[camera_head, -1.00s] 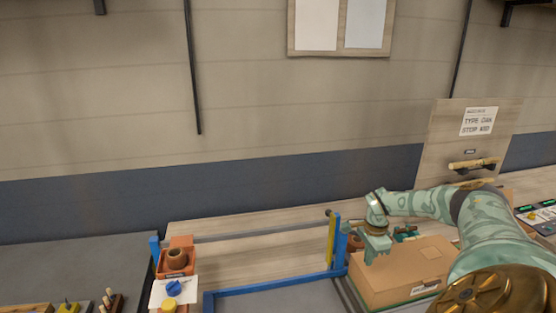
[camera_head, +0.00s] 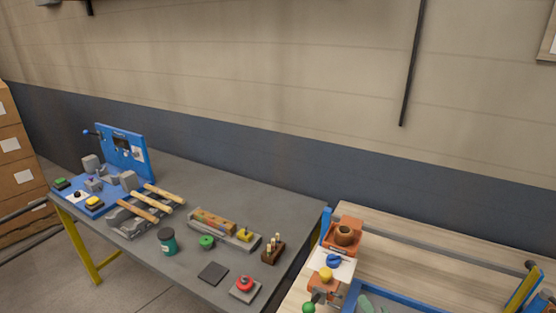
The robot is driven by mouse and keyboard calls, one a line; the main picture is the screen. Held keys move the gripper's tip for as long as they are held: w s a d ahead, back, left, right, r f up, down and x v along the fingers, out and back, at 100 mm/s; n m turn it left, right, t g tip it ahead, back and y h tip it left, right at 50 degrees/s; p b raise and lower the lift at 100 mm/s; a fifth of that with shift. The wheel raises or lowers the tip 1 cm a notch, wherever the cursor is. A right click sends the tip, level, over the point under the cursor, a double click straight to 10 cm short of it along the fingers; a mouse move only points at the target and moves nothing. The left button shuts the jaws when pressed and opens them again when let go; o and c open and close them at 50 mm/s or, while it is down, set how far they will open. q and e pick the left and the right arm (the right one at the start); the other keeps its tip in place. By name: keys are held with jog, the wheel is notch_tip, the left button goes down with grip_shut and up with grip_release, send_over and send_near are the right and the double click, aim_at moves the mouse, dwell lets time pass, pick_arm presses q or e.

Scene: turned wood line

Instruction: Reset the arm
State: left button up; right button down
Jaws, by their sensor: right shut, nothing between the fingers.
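My left gripper and arm are not in view.
A grey table (camera_head: 235,185) holds a blue fixture (camera_head: 126,152), wooden sticks on a grey rack, a dark green cup (camera_head: 167,241) and a red button (camera_head: 244,284). The wooden bench (camera_head: 395,262) carries an orange holder (camera_head: 343,236) and blue frame rails. Cardboard boxes (camera_head: 12,150) stand far left.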

jog(key=s+d+m+g+h, duration=0.3)
jog(key=s+d+m+g, duration=0.1)
jog(key=s+m, duration=0.4)
jog(key=s+d+m+g+h, duration=0.2)
jog(key=s+d+m+g, duration=0.2)
jog(key=s+m, duration=0.35)
jog(key=s+a+f+g+y+b, duration=0.15)
jog(key=f+b, duration=0.25)
jog(key=f, duration=1.4)
jog(key=s+a+f+g+y+b, duration=0.1)
jog(key=s+a+f+g+b, duration=0.2)
jog(key=f, duration=1.5)
jog(key=s+f+m+g+y+b, duration=0.1)
jog(key=s+f+b, duration=0.8)
jog(key=s+f, duration=1)
notch_tip(320, 180, down, 4)
jog(key=shift+s+f+m+g+y, duration=0.2)
jog(key=shift+s+m+g+y, duration=0.2)
jog(key=shift+m, duration=0.55)
